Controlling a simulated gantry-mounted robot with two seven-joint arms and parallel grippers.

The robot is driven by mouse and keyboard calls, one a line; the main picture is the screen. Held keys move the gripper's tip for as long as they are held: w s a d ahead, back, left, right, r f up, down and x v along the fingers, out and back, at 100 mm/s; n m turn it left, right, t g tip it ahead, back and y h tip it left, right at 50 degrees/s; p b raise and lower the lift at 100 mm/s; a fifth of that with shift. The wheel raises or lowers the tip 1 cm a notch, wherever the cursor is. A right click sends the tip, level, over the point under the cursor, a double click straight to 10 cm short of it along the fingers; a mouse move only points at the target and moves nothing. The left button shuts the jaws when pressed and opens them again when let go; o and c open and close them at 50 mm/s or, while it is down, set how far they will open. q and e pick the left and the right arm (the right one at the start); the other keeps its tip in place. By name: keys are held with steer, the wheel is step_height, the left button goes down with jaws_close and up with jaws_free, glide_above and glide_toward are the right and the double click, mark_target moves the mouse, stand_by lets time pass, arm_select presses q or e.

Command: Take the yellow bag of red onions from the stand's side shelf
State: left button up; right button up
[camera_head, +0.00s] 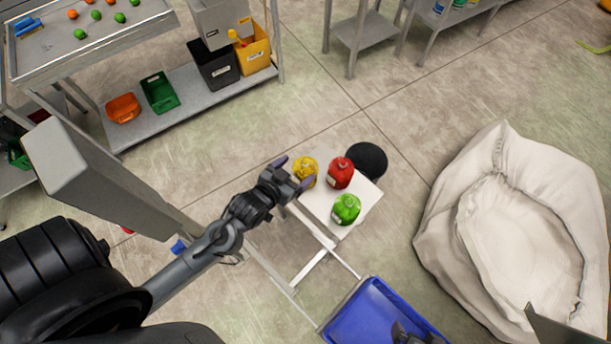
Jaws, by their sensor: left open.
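The yellow bag of red onions (307,169) sits at the upper left corner of the white side shelf (319,207). A red bag (340,174) and a green bag (345,209) stand on the same shelf to its right. My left gripper (295,172) is open, with its purple-tipped fingers at the left side of the yellow bag. One finger is above left of the bag, the other is by its lower edge. I cannot tell whether they touch it. A dark part at the bottom edge, over the blue crate, looks like my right gripper (408,334), mostly cut off.
A round black disc (367,161) is behind the red bag. The blue crate (341,319) is at the bottom, and a large white sack (446,222) stands at right. A metal table with bins (180,118) is at upper left. Open floor lies between.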

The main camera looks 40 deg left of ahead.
arm_select(q)
steer(key=w+a+f+t+y+b, duration=0.1)
steer(key=w+a+f+t+b, duration=0.15)
steer(key=f+b, duration=0.85)
steer(key=w+a+f+t+y+b, duration=0.1)
steer(key=w+a+f+b, duration=0.25)
steer(key=f+b, duration=0.75)
steer(key=t+y+b, duration=0.1)
steer(key=y+b, duration=0.1)
steer(key=b, duration=1.8)
glide_toward(306, 166)
steer(key=shift+n, duration=0.4)
steer(key=b+x, duration=0.1)
steer(key=x, duration=0.4)
steer(key=shift+w+a+f, duration=0.1)
steer(key=shift+w+a, duration=0.05)
steer(key=shift+w, duration=0.2)
steer(key=shift+w+a+f+b, duration=0.1)
steer(key=shift+w+b, duration=0.2)
steer(key=shift+b, duration=0.05)
steer(key=b+x, duration=0.2)
steer(key=x, duration=0.2)
arm_select(e)
step_height(306, 166, down, 49)
steer(key=shift+w+a+r, duration=0.1)
arm_select(q)
steer(key=shift+w+a, duration=0.1)
steer(key=shift+w, duration=0.3)
steer(key=shift+s, duration=0.15)
